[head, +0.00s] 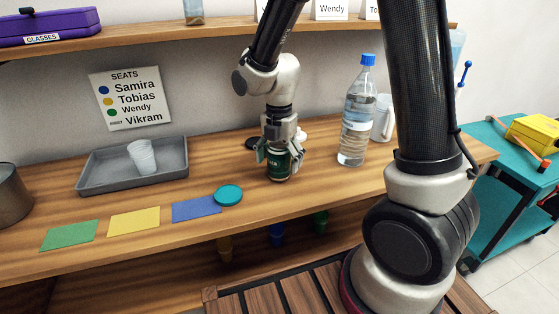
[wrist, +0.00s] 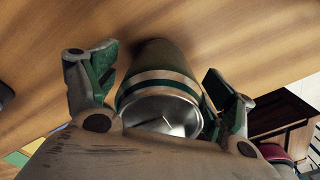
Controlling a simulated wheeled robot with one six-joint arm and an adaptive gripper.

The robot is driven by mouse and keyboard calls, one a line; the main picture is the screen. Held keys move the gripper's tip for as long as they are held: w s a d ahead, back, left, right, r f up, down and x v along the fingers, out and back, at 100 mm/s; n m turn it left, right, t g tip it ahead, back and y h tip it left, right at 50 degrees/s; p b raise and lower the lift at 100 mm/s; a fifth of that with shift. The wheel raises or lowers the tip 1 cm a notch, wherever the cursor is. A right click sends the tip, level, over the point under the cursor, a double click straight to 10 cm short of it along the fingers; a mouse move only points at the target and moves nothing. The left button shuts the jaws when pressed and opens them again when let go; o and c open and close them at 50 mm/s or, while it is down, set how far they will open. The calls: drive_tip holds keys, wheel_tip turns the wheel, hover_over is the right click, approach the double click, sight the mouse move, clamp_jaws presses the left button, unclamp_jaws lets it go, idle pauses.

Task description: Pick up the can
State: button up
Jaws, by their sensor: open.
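The can (head: 279,166) is dark green with a pale band and stands upright on the wooden counter. My gripper (head: 279,157) points down over it, with its fingers on either side of the can. In the wrist view the can (wrist: 161,92) shows its silver top between the two open fingers of my gripper (wrist: 165,95). The right finger looks very close to the can and the left finger stands apart from it. I cannot tell whether either one touches it.
A water bottle (head: 357,115) with a blue cap and a white pitcher (head: 382,120) stand to the right. A teal disc (head: 228,195) and coloured mats lie to the left. A grey tray (head: 105,177) holds a white cup (head: 142,157). A dark round thing lies behind my gripper.

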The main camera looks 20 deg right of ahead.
drive_tip(key=shift+f, duration=0.65)
drive_tip(key=c, duration=1.1)
